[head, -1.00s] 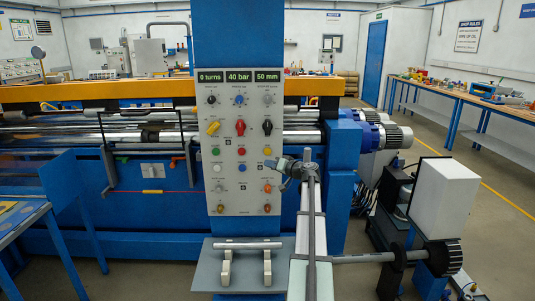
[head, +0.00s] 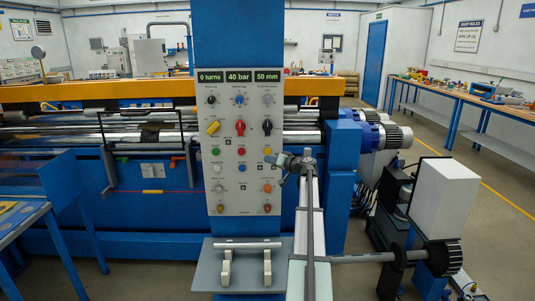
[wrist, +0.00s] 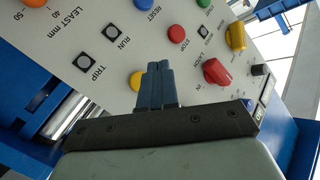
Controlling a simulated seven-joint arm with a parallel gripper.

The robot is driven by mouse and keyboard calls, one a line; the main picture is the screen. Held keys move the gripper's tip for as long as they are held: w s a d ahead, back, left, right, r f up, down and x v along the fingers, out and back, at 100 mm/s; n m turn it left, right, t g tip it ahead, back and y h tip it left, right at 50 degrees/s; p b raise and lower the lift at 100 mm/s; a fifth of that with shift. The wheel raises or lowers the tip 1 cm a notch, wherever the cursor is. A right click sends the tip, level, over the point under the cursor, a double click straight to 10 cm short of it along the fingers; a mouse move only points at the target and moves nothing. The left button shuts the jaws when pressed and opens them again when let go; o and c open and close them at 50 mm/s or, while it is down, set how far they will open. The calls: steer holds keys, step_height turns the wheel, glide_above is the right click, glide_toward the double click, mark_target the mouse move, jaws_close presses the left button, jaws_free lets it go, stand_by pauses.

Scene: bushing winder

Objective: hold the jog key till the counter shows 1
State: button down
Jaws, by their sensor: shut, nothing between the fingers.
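The control panel (head: 228,190) stands upright before me. Its counter (head: 210,77) reads "0 turns". My gripper (head: 279,157) is shut and empty, at the panel's right side, just right of and below a yellow round button (head: 267,150). In the wrist view the shut fingertips (wrist: 157,66) overlap the right edge of the yellow button (wrist: 135,80). I cannot tell whether they touch it. No label for this button is readable, so I cannot confirm which key is the jog key.
Near the fingers are a red button (wrist: 176,34), a blue button (wrist: 142,4) marked RESET, and a red selector knob (wrist: 217,72). Other displays read "40 bar" and "50 mm". A shelf (head: 205,278) with a metal bar sits below the panel.

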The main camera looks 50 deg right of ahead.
mark_target(267, 152)
steer(key=shift+w+d, duration=1.6)
steer(key=shift+w, duration=0.1)
stand_by(0.9)
steer(key=shift+w+d, duration=0.2)
steer(key=shift+d, duration=0.05)
